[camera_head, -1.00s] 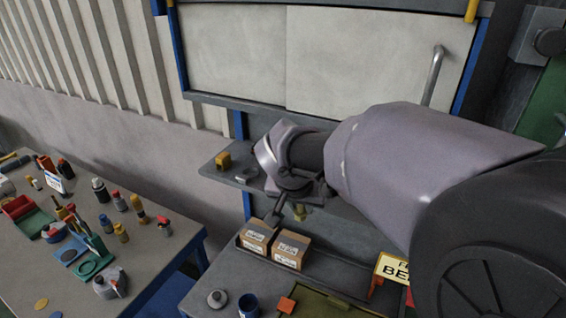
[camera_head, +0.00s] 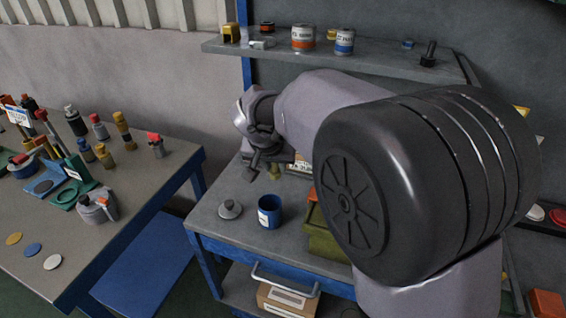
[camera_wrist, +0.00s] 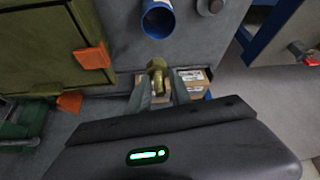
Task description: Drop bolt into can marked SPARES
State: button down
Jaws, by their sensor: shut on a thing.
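A brass-coloured bolt (camera_wrist: 157,66) is between the fingertips of my gripper (camera_wrist: 160,78) in the wrist view, and the jaws are shut on it. In the head view my gripper (camera_head: 264,168) hangs above the grey workbench, behind and slightly left of an open blue can (camera_head: 269,213). The blue can also shows in the wrist view (camera_wrist: 158,19), apart from the bolt. It bears a pale label, too small to read. On the shelf stand an orange-and-white can (camera_head: 303,38) and a blue-and-white can (camera_head: 344,42); their labels are unreadable.
A grey lid or knobbed piece (camera_head: 230,209) lies left of the blue can. A green box (camera_head: 325,238) stands to its right. A cardboard box (camera_head: 287,299) sits below the bench. The left table (camera_head: 125,225) holds several bottles and tools. My arm hides much of the right side.

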aim_at(275, 179)
notch_tip(275, 179, down, 6)
jog(key=b, duration=0.4)
jog(key=shift+d+r, duration=0.1)
jog(key=shift+r, duration=0.1)
jog(key=c, duration=1.1)
grip_release()
jog(key=shift+r, duration=0.15)
jog(key=p+v, duration=0.6)
jog(key=v, duration=1.1)
jog(key=shift+r, duration=0.15)
